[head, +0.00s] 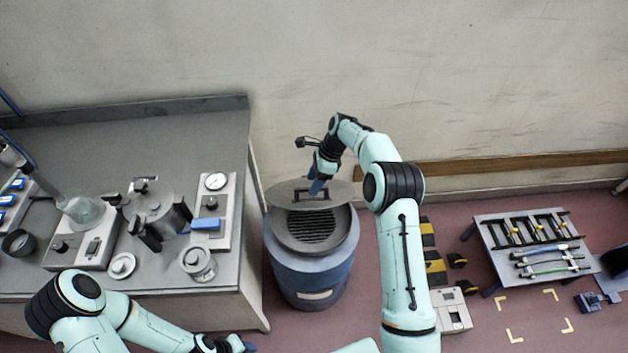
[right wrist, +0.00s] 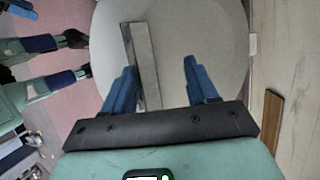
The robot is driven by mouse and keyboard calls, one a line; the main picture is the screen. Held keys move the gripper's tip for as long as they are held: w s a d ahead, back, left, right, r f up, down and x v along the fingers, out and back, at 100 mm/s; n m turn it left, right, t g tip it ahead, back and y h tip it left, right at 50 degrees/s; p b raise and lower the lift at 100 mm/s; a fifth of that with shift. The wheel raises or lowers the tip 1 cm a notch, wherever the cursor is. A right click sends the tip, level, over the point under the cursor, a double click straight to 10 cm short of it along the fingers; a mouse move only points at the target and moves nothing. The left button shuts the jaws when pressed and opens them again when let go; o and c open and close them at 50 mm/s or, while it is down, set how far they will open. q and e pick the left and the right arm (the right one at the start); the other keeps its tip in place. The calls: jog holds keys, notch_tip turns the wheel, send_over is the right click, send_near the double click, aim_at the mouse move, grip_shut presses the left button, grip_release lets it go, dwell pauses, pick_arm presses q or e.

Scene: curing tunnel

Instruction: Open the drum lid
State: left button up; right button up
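The blue drum (head: 308,278) stands on the floor in the middle of the head view. Its grey round lid (head: 338,194) is raised at the back of the rim, and a dark grate shows in the opening. The lid has a dark bar handle (head: 296,196). My right gripper (head: 317,187) is at the lid's handle. In the right wrist view its blue fingers (right wrist: 160,65) are spread, with the lid (right wrist: 212,45) behind them. The handle (right wrist: 143,62) lies close beside the left-hand finger; contact is unclear. My left gripper (head: 238,343) is low in the head view, its fingers unclear.
A steel bench (head: 226,160) with a pressure vessel, jars and a gauge panel stands close left of the drum. A low rack table (head: 478,228) stands at the right. Yellow-black blocks (head: 436,268) lie on the floor right of my right arm. A wall is behind the drum.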

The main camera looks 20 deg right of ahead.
jog(key=shift+w+d+r, duration=0.1)
jog(key=shift+w, duration=0.1)
jog(key=shift+s+r, duration=0.15)
jog(key=v, duration=1.3)
jog(key=shift+s, duration=0.15)
